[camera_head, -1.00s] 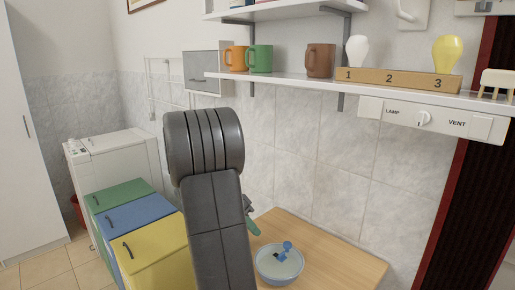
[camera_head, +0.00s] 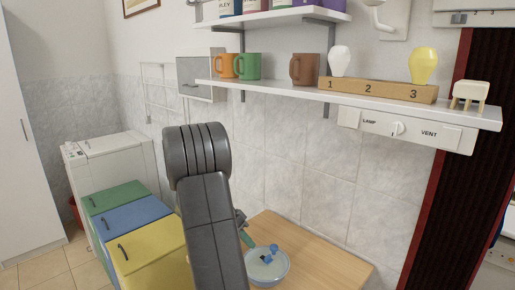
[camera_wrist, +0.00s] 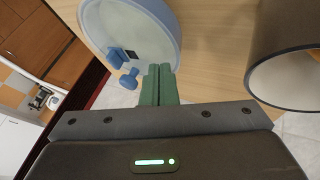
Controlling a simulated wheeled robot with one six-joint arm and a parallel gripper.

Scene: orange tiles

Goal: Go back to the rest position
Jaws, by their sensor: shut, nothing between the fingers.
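My gripper (camera_wrist: 159,85) shows in the wrist view with its two green fingers together and nothing between them. Its fingertips are close to the rim of a pale blue bowl (camera_wrist: 158,22). In the head view my dark arm stands in the middle, and the gripper is mostly hidden behind it. The bowl (camera_head: 277,278) sits on the wooden table (camera_head: 330,266) just right of my arm. A blue object (camera_head: 268,254) and a small dark piece are in the bowl.
Green, blue and yellow cabinets (camera_head: 150,248) stand left of my arm. A wall shelf (camera_head: 300,92) above carries mugs, two bulbs and a numbered block. A dark cylindrical thing (camera_wrist: 292,75) is right of the gripper in the wrist view. The table's right part is clear.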

